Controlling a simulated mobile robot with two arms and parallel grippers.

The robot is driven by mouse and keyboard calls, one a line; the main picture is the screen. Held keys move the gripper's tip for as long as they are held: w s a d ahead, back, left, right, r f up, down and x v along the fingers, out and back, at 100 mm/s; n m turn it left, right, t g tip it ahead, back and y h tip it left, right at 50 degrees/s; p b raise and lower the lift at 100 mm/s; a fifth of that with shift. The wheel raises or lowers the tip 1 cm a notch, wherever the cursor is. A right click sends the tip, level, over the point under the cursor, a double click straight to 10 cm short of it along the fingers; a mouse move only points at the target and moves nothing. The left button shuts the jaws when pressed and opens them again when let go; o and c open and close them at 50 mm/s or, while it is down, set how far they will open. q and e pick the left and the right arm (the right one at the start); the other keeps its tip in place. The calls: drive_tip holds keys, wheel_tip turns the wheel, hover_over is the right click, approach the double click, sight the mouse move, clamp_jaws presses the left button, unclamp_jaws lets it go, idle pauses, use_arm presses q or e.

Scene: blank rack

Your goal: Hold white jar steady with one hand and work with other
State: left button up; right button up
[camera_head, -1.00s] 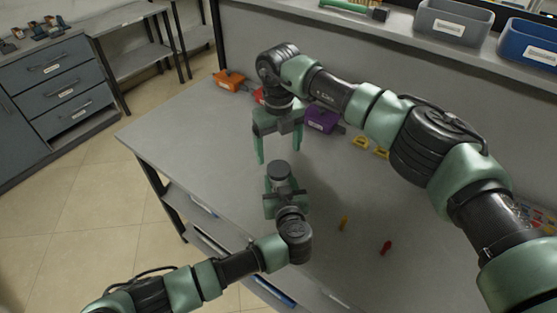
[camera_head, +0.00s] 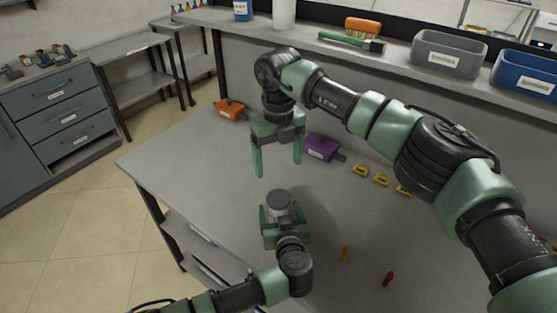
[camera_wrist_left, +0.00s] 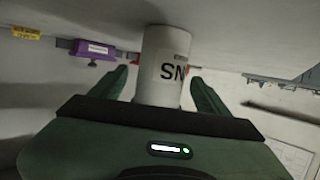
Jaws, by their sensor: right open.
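The white jar (camera_head: 281,214) stands on the grey workbench with a dark grey lid on top. In the left wrist view the white jar (camera_wrist_left: 163,68) carries the dark letters "SN". My left gripper (camera_head: 280,213) is low at the bench, with one finger on each side of the jar. In the left wrist view, gaps show between the jar and both fingers, so the gripper looks open. My right gripper (camera_head: 278,165) points down above and beyond the jar. Its fingers are apart, with nothing between them.
A purple holder (camera_head: 320,147), an orange holder (camera_head: 230,109) and yellow pieces (camera_head: 360,170) lie along the back of the workbench (camera_head: 190,160). A yellow item (camera_head: 345,253) and a red item (camera_head: 388,279) lie right of the jar. Grey (camera_head: 447,58) and blue (camera_head: 525,75) bins stand on the shelf.

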sight(280, 214)
use_arm(q)
drive_tip(key=v, duration=0.6)
drive_tip(key=shift+s+b, duration=0.35)
drive_tip(key=shift+b, duration=0.05)
drive_tip(key=shift+s+d+r, duration=0.1)
drive_tip(key=shift+s+r, duration=0.2)
drive_tip(key=shift+s, duration=0.2)
